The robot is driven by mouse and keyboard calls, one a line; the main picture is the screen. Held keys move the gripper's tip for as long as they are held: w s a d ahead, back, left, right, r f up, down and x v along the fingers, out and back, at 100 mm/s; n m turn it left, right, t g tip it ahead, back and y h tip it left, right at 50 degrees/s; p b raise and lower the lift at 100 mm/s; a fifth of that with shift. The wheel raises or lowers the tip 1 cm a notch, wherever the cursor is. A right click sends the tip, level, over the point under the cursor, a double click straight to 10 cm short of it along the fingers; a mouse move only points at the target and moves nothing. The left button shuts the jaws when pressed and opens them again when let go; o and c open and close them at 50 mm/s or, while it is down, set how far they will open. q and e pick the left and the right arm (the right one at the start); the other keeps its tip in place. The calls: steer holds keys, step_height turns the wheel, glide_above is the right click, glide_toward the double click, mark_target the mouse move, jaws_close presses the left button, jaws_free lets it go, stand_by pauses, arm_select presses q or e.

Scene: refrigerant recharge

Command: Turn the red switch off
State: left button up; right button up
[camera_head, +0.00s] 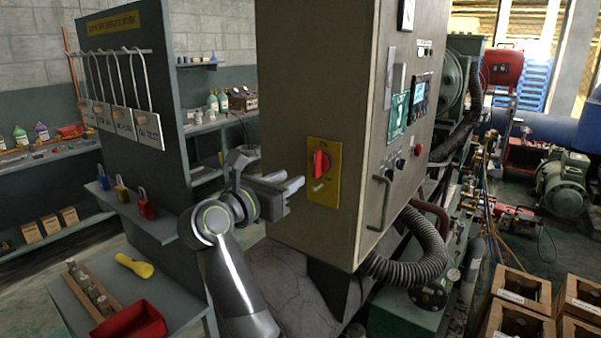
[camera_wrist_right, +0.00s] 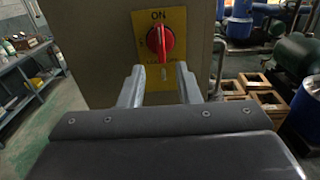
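The red switch (camera_head: 320,162) is a rotary knob on a yellow plate (camera_head: 325,190) on the side of the grey cabinet (camera_head: 290,100). In the right wrist view the red switch (camera_wrist_right: 160,40) stands upright, with its grip vertical below the word "ON" on the yellow plate (camera_wrist_right: 175,20). My right gripper (camera_head: 293,186) is just left of the plate in the head view. In the right wrist view my right gripper (camera_wrist_right: 159,75) has its two fingers apart, with nothing between them, below the knob and short of it. My left gripper is not in view.
A dark panel with hanging tags (camera_head: 115,118) and padlocks (camera_head: 122,190) stands left. A low table with a red bin (camera_head: 128,322) and yellow torch (camera_head: 134,265) is at lower left. A corrugated hose (camera_head: 415,262) and wooden crates (camera_head: 520,288) are right of the cabinet.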

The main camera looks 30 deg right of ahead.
mark_target(314, 165)
steer(key=p+x, duration=0.1)
steer(key=x, duration=0.7)
steer(key=shift+d+p, duration=0.2)
steer(key=shift+p, duration=0.15)
jaws_close()
steer(key=shift+n+p, duration=0.3)
steer(key=shift+p, duration=0.05)
steer(key=shift+n+p, duration=1.1)
steer(key=shift+p, duration=0.4)
steer(key=shift+n+p, duration=0.7)
steer(key=shift+p, duration=0.1)
steer(key=shift+n+p, duration=0.3)
steer(key=shift+p, duration=0.05)
